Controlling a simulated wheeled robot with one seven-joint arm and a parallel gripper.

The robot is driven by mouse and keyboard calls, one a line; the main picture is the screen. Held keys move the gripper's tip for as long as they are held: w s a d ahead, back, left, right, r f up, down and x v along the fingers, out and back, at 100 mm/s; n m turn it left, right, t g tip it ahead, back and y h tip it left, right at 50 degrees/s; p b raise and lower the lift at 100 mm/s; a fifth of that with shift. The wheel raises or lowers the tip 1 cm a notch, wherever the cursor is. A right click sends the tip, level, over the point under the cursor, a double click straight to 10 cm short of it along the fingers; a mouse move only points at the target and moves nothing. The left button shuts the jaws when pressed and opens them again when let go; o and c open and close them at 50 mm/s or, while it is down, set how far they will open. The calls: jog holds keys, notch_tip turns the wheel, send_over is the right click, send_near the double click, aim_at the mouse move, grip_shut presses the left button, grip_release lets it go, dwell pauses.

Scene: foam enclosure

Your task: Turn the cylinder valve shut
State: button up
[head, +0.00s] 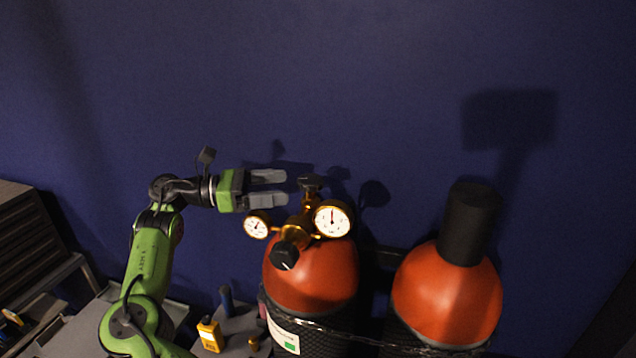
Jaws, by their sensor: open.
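The left gas cylinder (320,280) is orange-red on top, with a brass regulator and two round white gauges (332,219). A small dark handwheel (311,184), the cylinder valve, sits at the top of the brass stem. A larger black knob (285,257) faces forward, lower on the regulator. My gripper (286,189) comes from the left and is open, its two grey fingers pointing right toward the handwheel. The fingertips end just left of the handwheel in the picture; I cannot tell the gap in depth. Nothing shows between the fingers.
A second orange-red cylinder (446,296) with a black cap (468,222) stands to the right. A chain runs across both cylinders. A yellow device (209,336) and a dark blue bottle (227,300) stand at lower left. The blue wall (330,80) is behind; space above the regulator is free.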

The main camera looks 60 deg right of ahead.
aim_at(319, 183)
jog(key=x, duration=0.9)
jog(key=shift+r, duration=0.1)
jog(key=shift+s+d, duration=0.15)
jog(key=shift+d, duration=0.05)
jog(key=c, duration=1)
